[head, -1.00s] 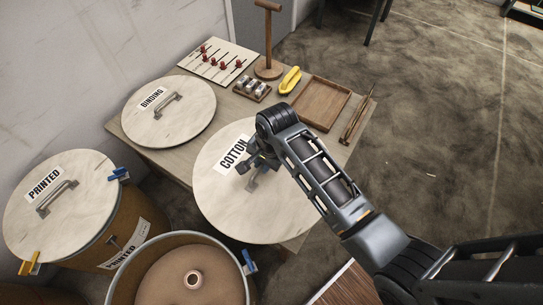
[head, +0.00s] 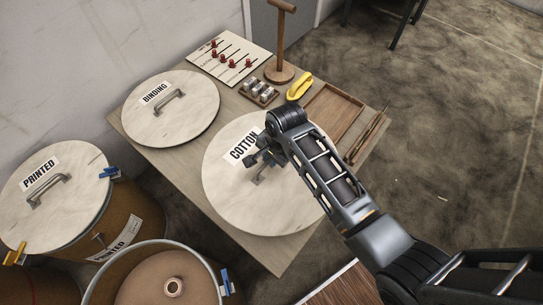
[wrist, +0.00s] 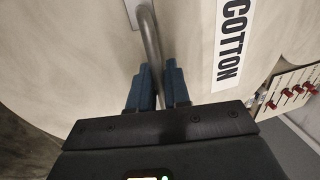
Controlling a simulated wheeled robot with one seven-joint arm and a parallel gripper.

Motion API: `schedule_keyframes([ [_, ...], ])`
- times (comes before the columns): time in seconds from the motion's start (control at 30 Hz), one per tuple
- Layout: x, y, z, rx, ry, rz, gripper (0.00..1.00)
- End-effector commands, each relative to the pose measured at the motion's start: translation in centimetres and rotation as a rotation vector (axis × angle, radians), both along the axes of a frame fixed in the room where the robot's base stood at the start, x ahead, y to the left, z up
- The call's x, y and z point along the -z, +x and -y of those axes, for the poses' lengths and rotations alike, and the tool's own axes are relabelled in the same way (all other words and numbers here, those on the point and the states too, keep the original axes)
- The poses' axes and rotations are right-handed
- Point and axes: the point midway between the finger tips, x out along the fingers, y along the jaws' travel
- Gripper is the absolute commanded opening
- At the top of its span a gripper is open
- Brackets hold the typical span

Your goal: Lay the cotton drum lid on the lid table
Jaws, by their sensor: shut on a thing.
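The cotton drum lid (head: 232,193) is a round, pale disc with a COTTON label and a metal handle. In the head view it is over the front part of the lid table (head: 180,180); I cannot tell whether it touches the top. My gripper (head: 265,163) is at the lid's handle, partly hidden by my arm. In the wrist view the blue fingers (wrist: 158,85) are shut on the bent handle (wrist: 150,40), with the COTTON label to the right.
The binding lid (head: 190,120) lies at the table's left. A sample board (head: 228,62), wooden stand (head: 280,70), yellow object (head: 299,87) and wooden tray (head: 335,110) occupy the back. The closed printed drum (head: 140,215) and an open drum (head: 130,285) stand at the front left.

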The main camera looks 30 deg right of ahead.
Motion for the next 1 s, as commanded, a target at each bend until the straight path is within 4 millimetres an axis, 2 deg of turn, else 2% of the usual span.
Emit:
schedule_keyframes([
  [0.03,1.1,0.1,0.0,0.000,0.000,0.003,0.00],
  [0.1,1.8,0.1,0.0,0.000,0.000,0.003,0.00],
  [1.0,11.0,0.1,0.0,0.000,0.001,0.002,0.00],
])
